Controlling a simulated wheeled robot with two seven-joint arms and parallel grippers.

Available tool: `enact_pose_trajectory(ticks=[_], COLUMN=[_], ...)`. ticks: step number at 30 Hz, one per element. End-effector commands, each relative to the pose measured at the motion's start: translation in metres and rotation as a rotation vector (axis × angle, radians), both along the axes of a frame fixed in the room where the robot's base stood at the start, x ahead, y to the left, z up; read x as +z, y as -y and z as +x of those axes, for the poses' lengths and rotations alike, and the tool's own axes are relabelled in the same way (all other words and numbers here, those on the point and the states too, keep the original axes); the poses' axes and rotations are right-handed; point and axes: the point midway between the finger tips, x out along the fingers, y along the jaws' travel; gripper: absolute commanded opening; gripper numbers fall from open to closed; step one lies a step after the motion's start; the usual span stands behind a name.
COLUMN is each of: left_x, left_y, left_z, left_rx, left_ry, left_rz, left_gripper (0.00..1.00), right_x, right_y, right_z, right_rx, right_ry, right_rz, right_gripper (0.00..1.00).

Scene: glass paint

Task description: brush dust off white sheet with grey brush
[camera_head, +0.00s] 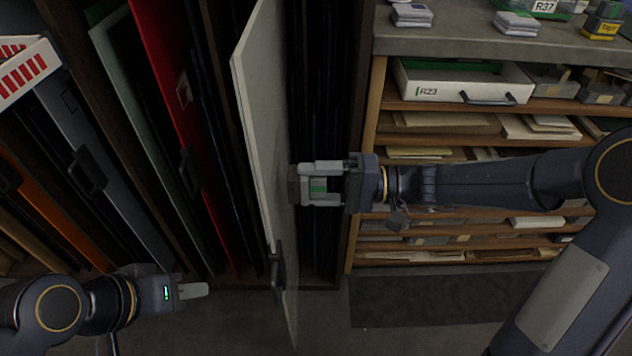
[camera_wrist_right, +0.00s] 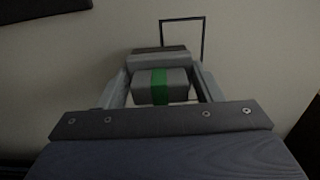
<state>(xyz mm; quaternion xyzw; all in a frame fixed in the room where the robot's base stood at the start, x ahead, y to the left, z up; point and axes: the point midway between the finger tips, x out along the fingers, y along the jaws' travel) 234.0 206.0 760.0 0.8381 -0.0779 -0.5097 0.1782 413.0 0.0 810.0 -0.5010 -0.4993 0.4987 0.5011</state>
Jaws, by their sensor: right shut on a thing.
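The white sheet (camera_head: 262,110) stands upright in the rack, pulled partly out, with a dark handle low on its edge. My right gripper (camera_head: 316,183) is shut on the grey brush (camera_head: 295,185), which has a green band. The brush is at the sheet's right face; whether it touches is unclear. In the right wrist view the brush (camera_wrist_right: 159,86) sits between the fingers, in front of the pale sheet (camera_wrist_right: 100,60). A thin black square outline (camera_wrist_right: 183,38) shows on the sheet above it. I cannot make out dust. My left gripper (camera_head: 194,290) is empty, low left, its fingers seen edge-on.
Other upright panels, including a red one (camera_head: 165,80), fill the rack left of the sheet. A shelf unit (camera_head: 470,107) with a white R23 drawer (camera_head: 460,82) and papers stands at right. A dark mat (camera_head: 430,300) lies on the floor below it.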

Motion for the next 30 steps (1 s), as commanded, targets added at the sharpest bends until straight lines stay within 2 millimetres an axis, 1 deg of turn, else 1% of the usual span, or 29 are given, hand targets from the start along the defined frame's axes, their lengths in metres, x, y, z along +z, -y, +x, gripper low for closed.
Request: enact_pose_trajectory(ticks=[30], left_x=[-0.008], left_y=[0.0], left_z=[0.0], left_rx=[0.0], left_ry=[0.0], left_rz=[0.0], left_gripper=[0.36], right_x=[0.0], right_y=[-0.019], right_z=[0.0], right_rx=[0.001], right_ry=[0.001], right_rz=[0.001], right_gripper=[0.41])
